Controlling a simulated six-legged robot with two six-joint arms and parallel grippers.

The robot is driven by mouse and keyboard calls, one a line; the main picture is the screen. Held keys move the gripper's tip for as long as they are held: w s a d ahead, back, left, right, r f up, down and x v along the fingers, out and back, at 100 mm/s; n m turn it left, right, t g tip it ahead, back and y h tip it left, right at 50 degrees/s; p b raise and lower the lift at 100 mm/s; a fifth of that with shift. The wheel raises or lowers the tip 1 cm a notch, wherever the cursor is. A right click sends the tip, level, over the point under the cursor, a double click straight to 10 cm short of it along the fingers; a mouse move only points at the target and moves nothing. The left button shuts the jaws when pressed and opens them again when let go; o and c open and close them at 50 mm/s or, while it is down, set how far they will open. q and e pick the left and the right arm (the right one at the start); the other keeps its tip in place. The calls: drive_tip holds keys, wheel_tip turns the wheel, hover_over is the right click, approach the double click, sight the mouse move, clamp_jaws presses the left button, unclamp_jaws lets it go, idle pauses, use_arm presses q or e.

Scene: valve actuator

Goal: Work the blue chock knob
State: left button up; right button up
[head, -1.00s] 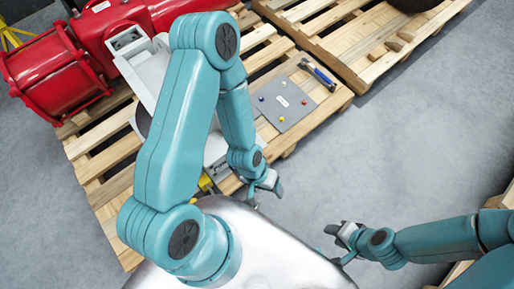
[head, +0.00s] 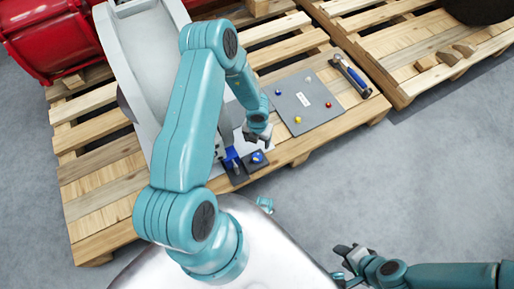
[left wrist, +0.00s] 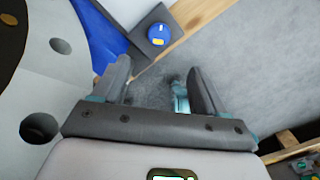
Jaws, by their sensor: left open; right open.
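The blue chock knob (head: 257,157) sits on a small dark square block at the near edge of the pallet. In the left wrist view the round blue knob (left wrist: 158,31), with a yellow mark, is beyond the fingertips at the top. My left gripper (head: 259,132) is just above and behind the knob in the head view. It also shows in the left wrist view (left wrist: 158,68), its two fingers spread with nothing between them. My right gripper (head: 347,256) is open and empty over the floor at the lower right, far from the knob.
A blue part (head: 232,160) stands right beside the knob's block, next to the pale grey valve body (head: 140,60). A grey plate (head: 312,108) with coloured buttons and a blue-handled tool (head: 350,76) lie on the pallet (head: 95,190). Clear floor lies to the right.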

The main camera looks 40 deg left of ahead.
use_arm(q)
wheel_tip(320, 180, down, 14)
drive_tip(key=b, duration=0.5)
drive_tip(key=shift+s, duration=0.15)
drive_tip(key=c, duration=1.1)
drive_tip(key=shift+o, duration=0.2)
